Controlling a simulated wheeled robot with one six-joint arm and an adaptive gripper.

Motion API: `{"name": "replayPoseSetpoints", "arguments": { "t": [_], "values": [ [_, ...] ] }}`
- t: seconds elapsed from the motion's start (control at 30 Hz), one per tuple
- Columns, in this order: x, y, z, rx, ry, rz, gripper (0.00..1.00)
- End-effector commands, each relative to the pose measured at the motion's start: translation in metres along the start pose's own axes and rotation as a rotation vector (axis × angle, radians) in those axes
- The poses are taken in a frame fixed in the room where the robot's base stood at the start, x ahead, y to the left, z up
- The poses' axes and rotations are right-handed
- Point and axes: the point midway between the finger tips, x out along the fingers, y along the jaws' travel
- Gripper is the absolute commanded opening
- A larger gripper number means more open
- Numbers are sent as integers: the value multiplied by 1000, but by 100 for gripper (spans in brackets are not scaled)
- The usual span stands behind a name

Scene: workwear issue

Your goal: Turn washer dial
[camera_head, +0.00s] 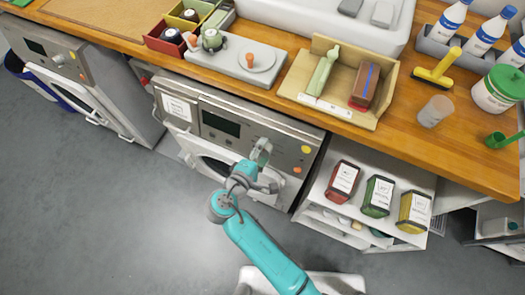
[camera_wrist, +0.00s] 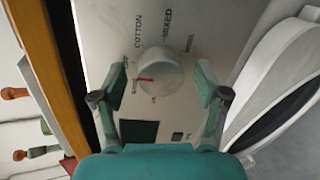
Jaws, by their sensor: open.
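The washer (camera_head: 222,125) is a grey front-loader under the wooden counter in the head view. Its dial (camera_wrist: 160,68) is a round white knob with a red pointer line toward the left in the wrist view. Printed labels, including COTTON and MIXED, surround it. My gripper (camera_wrist: 161,78) is open, with one finger on each side of the dial and gaps visible between. In the head view my gripper (camera_head: 262,153) is at the washer's control panel and hides the dial.
The washer's round door (camera_wrist: 275,85) is right of the dial in the wrist view. A second washer (camera_head: 85,85) stands at the left. An open shelf (camera_head: 330,215) with red, green and yellow containers is right of my arm. Grey floor lies open at left.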

Motion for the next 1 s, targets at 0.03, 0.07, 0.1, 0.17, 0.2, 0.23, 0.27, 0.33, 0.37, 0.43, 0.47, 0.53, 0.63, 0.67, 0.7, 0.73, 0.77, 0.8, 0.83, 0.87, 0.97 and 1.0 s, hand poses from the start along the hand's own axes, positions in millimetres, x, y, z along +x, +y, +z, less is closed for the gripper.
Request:
{"name": "replayPoseSetpoints", "arguments": {
  "t": [0.03,0.07,0.1,0.17,0.2,0.23,0.27,0.33,0.37,0.43,0.47,0.53,0.63,0.67,0.7,0.73,0.77,0.8,0.83,0.87,0.97,1.0],
  "values": [
    [-2,0,0,0,1,0,74],
    [-3,0,0,0,1,0,74],
    [-6,0,0,0,1,0,74],
    [-13,0,-1,-1,2,1,74],
    [-19,0,-1,-1,3,1,74],
    [-23,0,-1,0,3,1,74],
    [-28,0,-1,0,4,2,74],
    [-39,0,-1,-1,4,2,74],
    [-44,0,-1,-1,4,2,74],
    [-54,0,-1,0,4,2,74],
    [-58,0,-1,-1,4,1,74],
    [-65,0,-1,-1,3,1,74],
    [-72,0,0,0,1,0,74],
    [-73,0,0,0,1,0,74],
    [-74,0,0,0,1,0,74],
    [-75,0,0,0,1,0,74],
    [-75,0,0,0,1,0,74],
    [-75,0,0,0,1,0,74],
    [-75,0,0,0,1,0,74],
    [-75,0,0,0,1,0,74],
    [-75,0,0,0,1,0,74],
    [-75,0,0,0,1,0,74]
  ]
}}
